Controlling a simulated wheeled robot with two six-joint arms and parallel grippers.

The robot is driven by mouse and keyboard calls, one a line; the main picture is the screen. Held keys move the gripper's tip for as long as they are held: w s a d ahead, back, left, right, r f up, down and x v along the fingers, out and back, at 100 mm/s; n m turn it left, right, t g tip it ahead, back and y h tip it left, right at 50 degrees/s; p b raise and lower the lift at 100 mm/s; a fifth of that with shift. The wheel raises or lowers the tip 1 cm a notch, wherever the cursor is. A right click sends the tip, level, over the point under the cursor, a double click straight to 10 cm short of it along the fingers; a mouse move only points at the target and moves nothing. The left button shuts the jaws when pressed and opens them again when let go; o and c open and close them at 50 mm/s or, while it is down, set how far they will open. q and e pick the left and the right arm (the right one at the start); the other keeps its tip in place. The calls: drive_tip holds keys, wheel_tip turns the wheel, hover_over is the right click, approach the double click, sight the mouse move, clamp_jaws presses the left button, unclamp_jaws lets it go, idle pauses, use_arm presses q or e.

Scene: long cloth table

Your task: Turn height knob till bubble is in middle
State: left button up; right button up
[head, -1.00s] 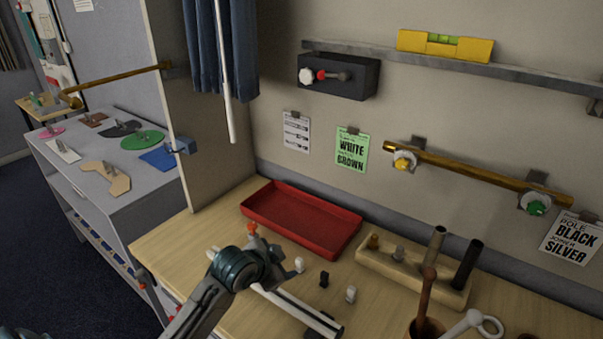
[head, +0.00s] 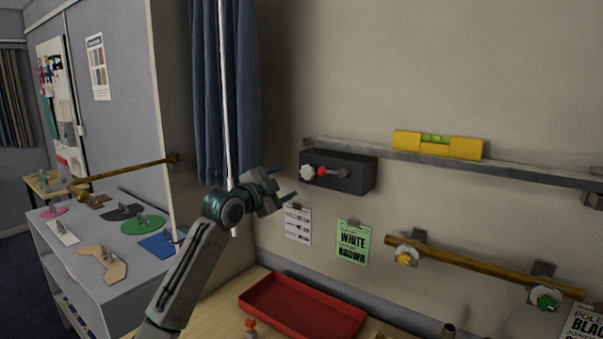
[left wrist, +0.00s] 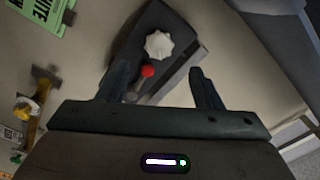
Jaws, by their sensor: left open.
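The yellow spirit level (head: 438,145) with a green vial rests on a grey rail (head: 390,153) along the wall. The bubble is too small to make out. Below the rail's left end is a dark box (head: 350,175) with a white lobed knob (head: 308,172) and a small red ball beside it. My left gripper (head: 287,188) is open and empty, just left of and below the white knob, apart from it. In the left wrist view the white knob (left wrist: 159,46) and the red ball (left wrist: 148,71) lie ahead, between the fingers' lines. My right gripper is not in view.
A blue curtain (head: 222,90) with a white rod hangs left of the box. Paper cards, including a green one (head: 353,243), hang below it. A brown pole (head: 460,262) on brackets is to the right. A red tray (head: 300,308) sits on the table.

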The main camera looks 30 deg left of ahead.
sight(306, 174)
use_arm(q)
drive_tip(key=w+p, duration=0.1)
drive_tip(key=w, duration=0.1)
drive_tip(key=w+p, duration=0.1)
drive_tip(key=w, duration=0.2)
drive_tip(key=w+d+p, duration=0.1)
drive_tip(key=w, duration=0.1)
drive_tip(key=shift+w+d+r, duration=0.1)
drive_tip(key=shift+w, duration=0.1)
drive_tip(key=shift+w+p, duration=0.35)
drive_tip(key=shift+w, duration=0.15)
drive_tip(key=shift+f, duration=0.2)
drive_tip(key=c, duration=1)
